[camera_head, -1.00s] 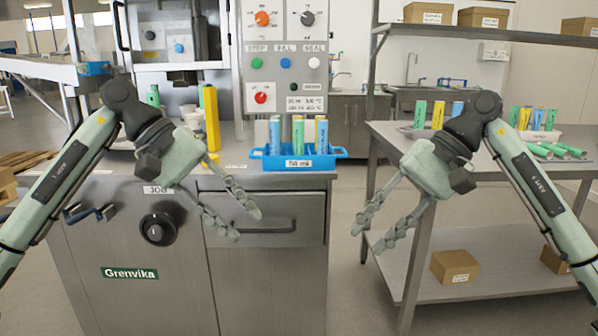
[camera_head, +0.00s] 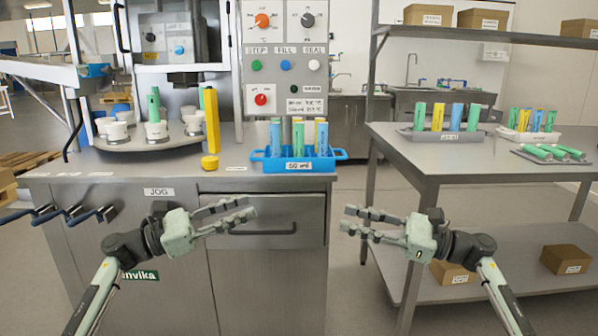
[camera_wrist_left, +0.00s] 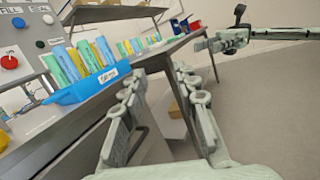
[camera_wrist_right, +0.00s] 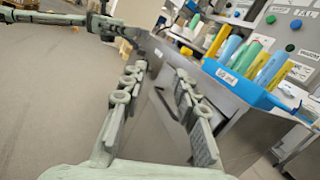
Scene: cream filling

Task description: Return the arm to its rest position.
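My left gripper (camera_head: 228,214) is in front of the machine's drawer in the head view, pointing right, its fingers apart and nothing between them. It also shows in the left wrist view (camera_wrist_left: 160,105) with a clear gap between the fingers. My right gripper (camera_head: 368,224) is in front of the side table in the head view, pointing left toward my left gripper. In the right wrist view (camera_wrist_right: 157,95) its fingers are also apart and empty. The two grippers face each other with a gap of floor between them. Both arms are low, below the counter top.
A blue bin (camera_head: 296,164) of coloured tubes stands on the counter edge. A turntable (camera_head: 150,142) holds white cups, one with a green tube. A yellow post and yellow cap stand beside it. The side table (camera_head: 400,160) carries tube racks and a tray (camera_head: 553,156). Boxes sit below.

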